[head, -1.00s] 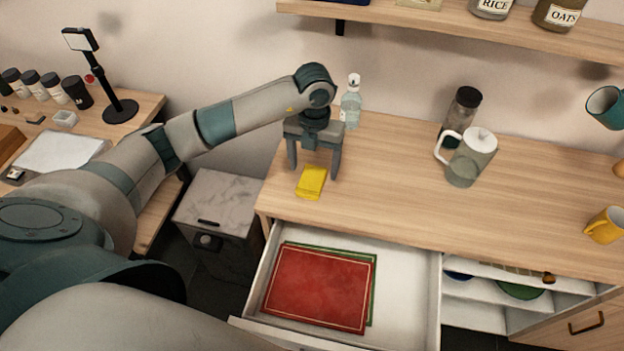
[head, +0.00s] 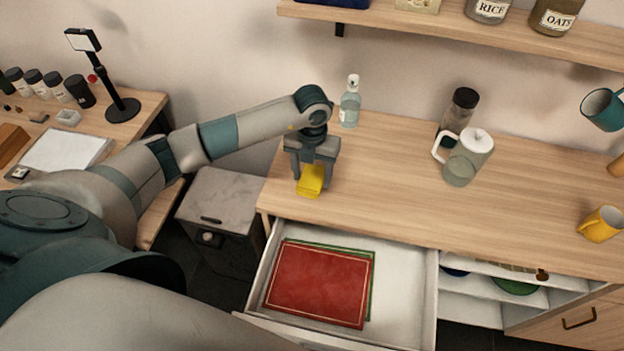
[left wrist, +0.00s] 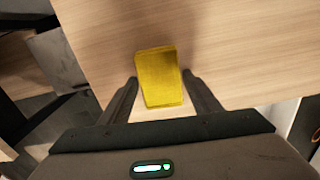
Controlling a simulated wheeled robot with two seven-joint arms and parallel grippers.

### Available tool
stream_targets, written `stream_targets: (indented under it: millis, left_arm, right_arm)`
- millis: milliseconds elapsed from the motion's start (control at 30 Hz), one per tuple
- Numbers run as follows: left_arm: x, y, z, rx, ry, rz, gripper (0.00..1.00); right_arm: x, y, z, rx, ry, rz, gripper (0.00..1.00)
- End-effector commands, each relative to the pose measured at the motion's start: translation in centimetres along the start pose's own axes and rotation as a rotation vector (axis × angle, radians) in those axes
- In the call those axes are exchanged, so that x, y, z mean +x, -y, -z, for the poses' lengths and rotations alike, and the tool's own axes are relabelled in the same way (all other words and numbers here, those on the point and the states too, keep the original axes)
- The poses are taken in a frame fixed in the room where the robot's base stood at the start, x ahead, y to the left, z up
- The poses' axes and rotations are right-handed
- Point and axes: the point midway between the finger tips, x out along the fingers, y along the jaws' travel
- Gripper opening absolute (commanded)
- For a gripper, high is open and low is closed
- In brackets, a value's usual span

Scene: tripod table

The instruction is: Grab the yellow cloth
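The yellow cloth (head: 311,181) is a small folded block lying near the left end of the wooden counter. My left gripper (head: 313,184) points down over it, with a finger on either side. In the left wrist view the cloth (left wrist: 160,76) lies between the tips of the open left gripper (left wrist: 160,82), with a small gap visible on each side. The fingers do not appear to press on it. My right gripper is not in view.
A clear bottle (head: 350,102) stands close behind the left gripper. A pitcher (head: 467,160) and dark-lidded jar (head: 459,112) stand further right. Below, an open drawer (head: 405,290) holds a red book (head: 318,284). The counter's middle is clear.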

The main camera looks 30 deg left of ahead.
Motion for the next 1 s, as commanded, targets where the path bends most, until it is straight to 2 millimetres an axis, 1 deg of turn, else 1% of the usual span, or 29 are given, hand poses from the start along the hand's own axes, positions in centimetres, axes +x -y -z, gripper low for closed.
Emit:
stream_targets:
  millis: [33,100,433,567,667,833,1000]
  left_arm:
    - [0.0,0.0,0.0,0.000,0.000,0.000,0.45]
    - [0.0,0.0,0.0,0.000,0.000,0.000,0.29]
    - [-0.1,0.0,0.0,0.000,0.001,0.000,0.29]
    - [-0.6,0.0,-0.1,0.000,0.003,0.001,0.29]
    - [-1.4,0.0,-0.1,0.001,0.003,0.001,0.29]
    - [-3.9,0.0,-0.2,0.002,0.006,0.001,0.29]
    - [-5.6,2.9,-1.5,0.003,0.005,0.003,0.29]
  right_arm:
    - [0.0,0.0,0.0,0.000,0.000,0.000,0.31]
    - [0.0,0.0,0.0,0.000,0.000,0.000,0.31]
    - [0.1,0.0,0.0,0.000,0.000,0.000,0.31]
    - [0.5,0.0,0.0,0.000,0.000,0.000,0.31]
    - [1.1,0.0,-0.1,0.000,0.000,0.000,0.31]
    - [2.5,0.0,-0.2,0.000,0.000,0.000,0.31]
    - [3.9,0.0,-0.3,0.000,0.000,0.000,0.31]
